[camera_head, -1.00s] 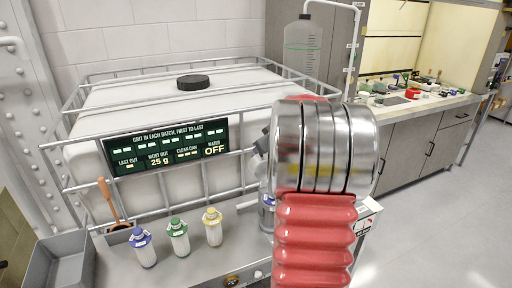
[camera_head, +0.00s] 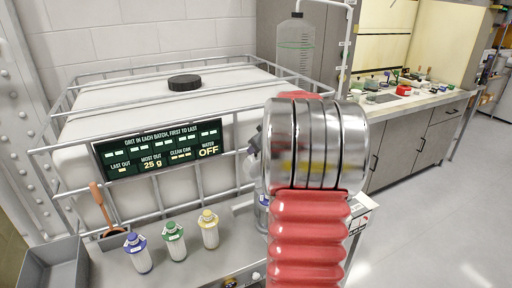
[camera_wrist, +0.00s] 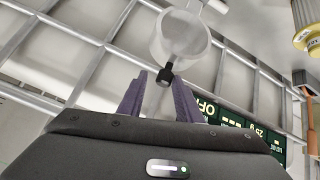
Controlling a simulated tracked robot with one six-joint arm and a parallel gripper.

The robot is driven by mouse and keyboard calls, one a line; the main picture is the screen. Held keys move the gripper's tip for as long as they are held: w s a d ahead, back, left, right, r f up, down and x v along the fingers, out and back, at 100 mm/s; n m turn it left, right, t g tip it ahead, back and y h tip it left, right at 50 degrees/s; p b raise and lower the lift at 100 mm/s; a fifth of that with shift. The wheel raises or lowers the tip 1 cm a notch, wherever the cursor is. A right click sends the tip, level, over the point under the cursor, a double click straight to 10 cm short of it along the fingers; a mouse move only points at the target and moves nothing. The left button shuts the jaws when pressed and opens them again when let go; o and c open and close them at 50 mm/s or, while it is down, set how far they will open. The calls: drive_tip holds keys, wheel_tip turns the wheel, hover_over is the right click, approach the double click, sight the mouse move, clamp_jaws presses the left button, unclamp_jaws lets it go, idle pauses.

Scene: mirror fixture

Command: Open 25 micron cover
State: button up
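No cover marked 25 micron can be read in either view. In the wrist view, my gripper (camera_wrist: 160,77) shows two purple fingers, apart. A small black handle (camera_wrist: 166,74) lies between or just beyond their tips, with gaps at its sides; I cannot tell whether they touch. It adjoins a clear round cup or lid (camera_wrist: 180,38). Three small white bottles stand on the grey bench: blue-capped (camera_head: 138,254), green-capped (camera_head: 175,243) and yellow-capped (camera_head: 209,230). A yellow-ended cylinder (camera_wrist: 306,38) shows in the wrist view.
A caged white tank (camera_head: 190,97) with a black lid (camera_head: 184,82) stands behind the bench. A grey tray (camera_head: 50,268) sits at lower left. Open floor (camera_head: 430,215) lies to the right.

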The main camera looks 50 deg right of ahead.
drive_tip(key=shift+o, duration=0.9)
drive_tip(key=shift+a, duration=0.1)
drive_tip(key=shift+s+a+r, duration=0.1)
drive_tip(key=shift+r, duration=0.1)
drive_tip(key=v, duration=1.3)
drive_tip(key=shift+s, duration=0.1)
drive_tip(key=shift+c, duration=0.2)
